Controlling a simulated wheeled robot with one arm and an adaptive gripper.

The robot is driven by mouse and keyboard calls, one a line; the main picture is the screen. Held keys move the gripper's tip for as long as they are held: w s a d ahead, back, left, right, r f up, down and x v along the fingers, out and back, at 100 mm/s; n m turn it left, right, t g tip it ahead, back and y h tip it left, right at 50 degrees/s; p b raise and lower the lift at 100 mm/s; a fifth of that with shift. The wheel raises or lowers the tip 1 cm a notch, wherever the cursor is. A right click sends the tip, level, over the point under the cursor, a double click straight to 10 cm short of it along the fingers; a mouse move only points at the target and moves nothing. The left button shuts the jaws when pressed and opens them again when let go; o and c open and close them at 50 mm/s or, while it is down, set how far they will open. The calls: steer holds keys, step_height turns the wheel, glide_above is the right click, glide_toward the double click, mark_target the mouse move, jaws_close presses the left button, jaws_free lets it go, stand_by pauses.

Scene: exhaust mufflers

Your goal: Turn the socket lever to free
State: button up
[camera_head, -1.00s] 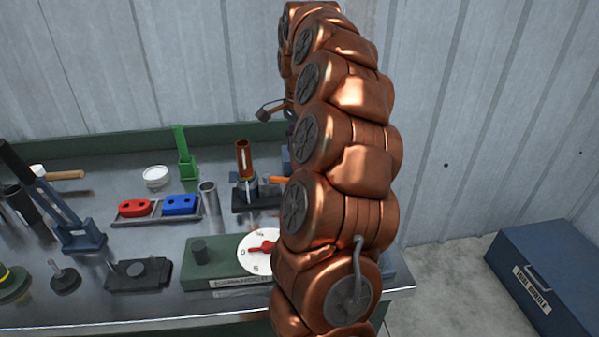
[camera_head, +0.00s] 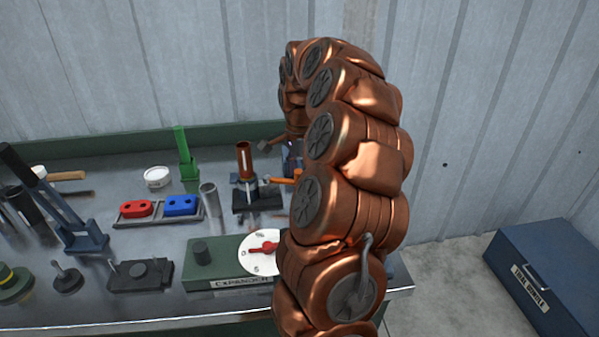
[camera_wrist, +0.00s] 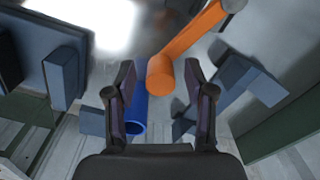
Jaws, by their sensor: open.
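The orange lever (camera_head: 281,181) sticks out to the right from a dark stand on the bench, partly hidden by my arm. The stand (camera_head: 256,200) holds an upright copper-brown tube (camera_head: 244,158). In the wrist view an orange lever (camera_wrist: 190,42) runs from the upper right to a rounded end between and just beyond my fingertips. My gripper (camera_wrist: 160,78) is open and holds nothing. A blue hollow tube (camera_wrist: 136,108) shows beside the left finger. In the head view my arm hides most of my gripper. I cannot tell whether a finger touches the lever.
A green expander box (camera_head: 219,264) with a white dial (camera_head: 262,253) and red pointer stands at the front. A rack with red (camera_head: 136,208) and blue (camera_head: 181,206) blocks and a green upright bracket (camera_head: 186,155) stand left. A blue case (camera_head: 541,280) sits on the right.

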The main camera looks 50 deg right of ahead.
steer(key=shift+c, duration=0.2)
jaws_close()
stand_by(0.4)
